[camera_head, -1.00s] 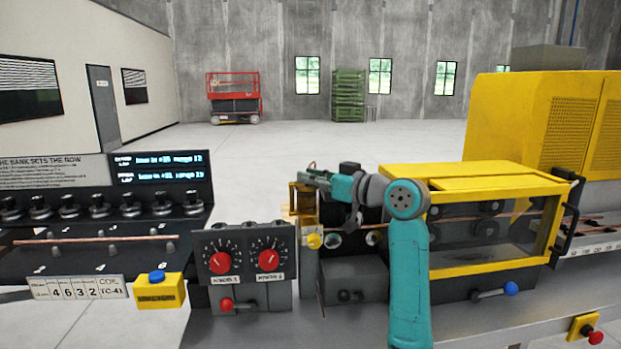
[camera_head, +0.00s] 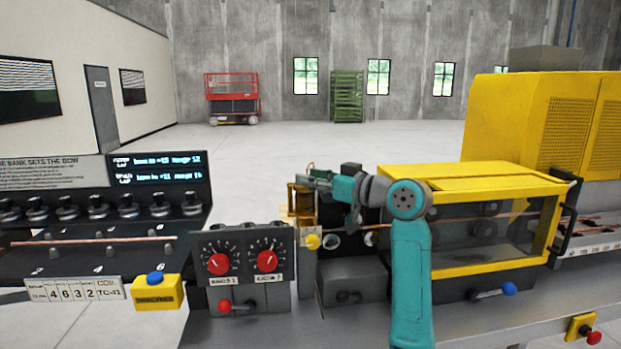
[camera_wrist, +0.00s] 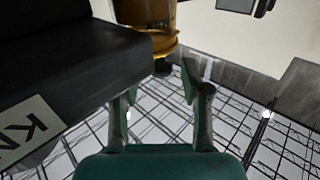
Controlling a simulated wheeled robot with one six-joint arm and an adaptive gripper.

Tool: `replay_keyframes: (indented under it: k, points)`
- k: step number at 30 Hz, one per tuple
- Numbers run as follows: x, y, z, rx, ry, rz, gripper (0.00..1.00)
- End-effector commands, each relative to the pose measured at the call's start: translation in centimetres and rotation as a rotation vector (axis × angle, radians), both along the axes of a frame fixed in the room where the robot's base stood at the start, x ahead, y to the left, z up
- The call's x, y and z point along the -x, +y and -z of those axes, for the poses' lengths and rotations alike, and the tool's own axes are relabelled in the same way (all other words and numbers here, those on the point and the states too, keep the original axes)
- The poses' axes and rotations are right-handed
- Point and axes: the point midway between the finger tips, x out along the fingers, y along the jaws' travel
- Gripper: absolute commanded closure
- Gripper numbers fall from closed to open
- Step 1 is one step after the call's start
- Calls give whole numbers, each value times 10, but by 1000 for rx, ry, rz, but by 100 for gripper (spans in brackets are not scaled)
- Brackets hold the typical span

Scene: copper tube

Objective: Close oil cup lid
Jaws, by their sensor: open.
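An amber, brass-coloured cup (camera_head: 301,203), which looks like the oil cup, stands at the left end of the yellow-framed machine. It also shows at the top of the wrist view (camera_wrist: 160,18), cut off by the picture edge. Its lid cannot be made out clearly in either view. My gripper (camera_head: 310,178) is at the cup's upper part in the head view, partly covering it. In the wrist view my gripper (camera_wrist: 158,88) is open, with nothing between its fingers. The cup lies beyond the fingertips there; whether they touch it cannot be told.
A dark block (camera_wrist: 70,70) fills the left of the wrist view, close to the left finger. The yellow-framed enclosure (camera_head: 480,178) stands right of the cup. The control box with red knobs (camera_head: 243,255) stands at the lower left. Open floor (camera_head: 270,150) lies behind.

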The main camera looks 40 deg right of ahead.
Motion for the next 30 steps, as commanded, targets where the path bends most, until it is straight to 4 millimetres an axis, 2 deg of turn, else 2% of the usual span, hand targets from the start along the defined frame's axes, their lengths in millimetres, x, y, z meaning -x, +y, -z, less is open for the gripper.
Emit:
replay_keyframes:
  k: [16, 22, 30]
  points:
    - [94, -21, 0, 1, 0, 3, 54]
    - [110, -24, 0, 0, 1, 1, 54]
    - [112, -24, 0, 0, 1, 0, 54]
